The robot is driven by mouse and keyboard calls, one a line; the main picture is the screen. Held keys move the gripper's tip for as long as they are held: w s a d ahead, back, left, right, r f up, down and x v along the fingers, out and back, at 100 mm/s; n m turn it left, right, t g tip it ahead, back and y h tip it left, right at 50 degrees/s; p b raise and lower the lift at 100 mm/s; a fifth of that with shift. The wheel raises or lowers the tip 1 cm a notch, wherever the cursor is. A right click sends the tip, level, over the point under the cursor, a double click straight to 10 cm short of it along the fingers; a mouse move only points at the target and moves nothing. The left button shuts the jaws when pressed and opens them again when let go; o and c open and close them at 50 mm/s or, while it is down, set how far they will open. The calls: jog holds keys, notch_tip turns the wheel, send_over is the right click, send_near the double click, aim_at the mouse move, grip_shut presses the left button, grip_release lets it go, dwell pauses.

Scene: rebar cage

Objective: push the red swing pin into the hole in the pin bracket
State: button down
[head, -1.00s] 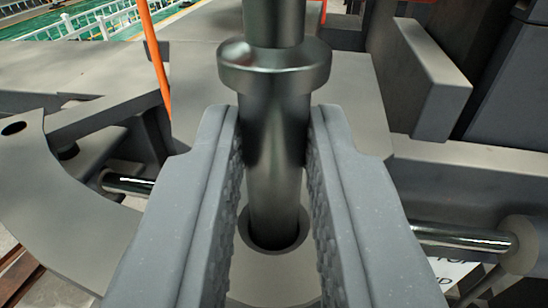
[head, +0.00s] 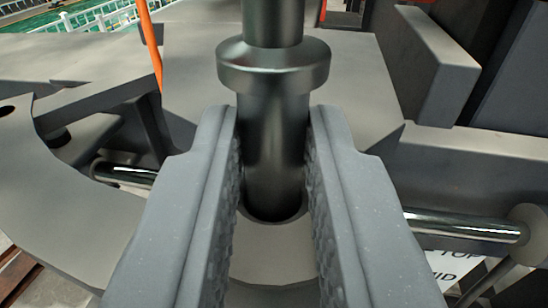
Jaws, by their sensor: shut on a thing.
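The swing pin (head: 272,135) looks dark grey and metallic here, not red. It stands upright with a wide collar (head: 273,66) near its upper part. My gripper (head: 273,118) is shut on the pin's shaft below the collar, one ridged finger on each side. The pin's lower end is inside the round hole of the pin bracket (head: 272,262), so its tip is hidden. The collar is well above the bracket's top face. The fingers cover the sides of the bracket around the hole.
A curved grey plate (head: 70,220) lies to the left, with shiny rods at left (head: 125,175) and right (head: 465,226). An orange bar (head: 152,45) rises at the upper left. A grey block (head: 428,65) stands at the upper right.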

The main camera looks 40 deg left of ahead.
jog(key=shift+f+b, duration=0.65)
jog(key=shift+f, duration=0.15)
jog(key=c, duration=1.3)
grip_release()
jog(key=shift+o, duration=0.2)
jog(key=shift+s+d, duration=0.1)
jog(key=b+v, duration=0.1)
jog(key=v, duration=1.2)
jog(key=shift+s+d, duration=0.2)
jog(key=shift+s, duration=0.05)
jog(key=shift+d+r, duration=0.1)
